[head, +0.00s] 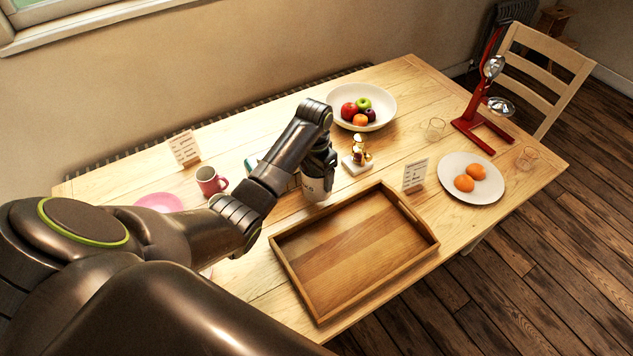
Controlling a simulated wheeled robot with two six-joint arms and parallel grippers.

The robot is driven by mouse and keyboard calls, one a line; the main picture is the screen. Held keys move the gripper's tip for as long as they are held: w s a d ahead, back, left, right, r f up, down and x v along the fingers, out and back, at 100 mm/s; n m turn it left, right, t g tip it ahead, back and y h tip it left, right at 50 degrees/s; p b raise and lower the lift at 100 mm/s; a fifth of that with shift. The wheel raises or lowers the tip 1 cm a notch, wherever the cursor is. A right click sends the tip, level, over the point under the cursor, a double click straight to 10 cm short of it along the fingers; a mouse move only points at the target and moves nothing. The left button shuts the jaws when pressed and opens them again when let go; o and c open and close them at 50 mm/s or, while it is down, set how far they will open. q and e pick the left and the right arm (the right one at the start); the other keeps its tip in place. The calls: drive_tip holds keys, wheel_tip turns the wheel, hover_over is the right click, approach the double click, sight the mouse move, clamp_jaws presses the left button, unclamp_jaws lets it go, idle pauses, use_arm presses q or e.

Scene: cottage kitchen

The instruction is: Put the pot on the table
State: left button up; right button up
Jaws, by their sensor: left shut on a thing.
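A white pot (313,194) with dark lettering stands out just behind the wooden tray, at the middle of the table (247,283). My left gripper (322,180) reaches down from above and is shut on the pot, hiding much of its top. The pot looks upright. I cannot tell whether its base touches the table top. My right gripper is not in view.
An empty wooden tray (350,250) lies in front of the pot. A gold figure on a white base (357,164), a small sign (415,175) and a fruit bowl (385,95) stand to the right. A mug (207,181) and pink plate (160,201) are left.

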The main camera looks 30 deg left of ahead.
use_arm(q)
drive_tip(key=shift+f, duration=3.05)
drive_tip(key=shift+f, duration=0.15)
drive_tip(key=o, duration=1.3)
wheel_tip(320, 180, up, 12)
drive_tip(key=shift+r+b, duration=0.15)
drive_tip(key=shift+b, duration=0.45)
drive_tip(key=shift+r, duration=0.1)
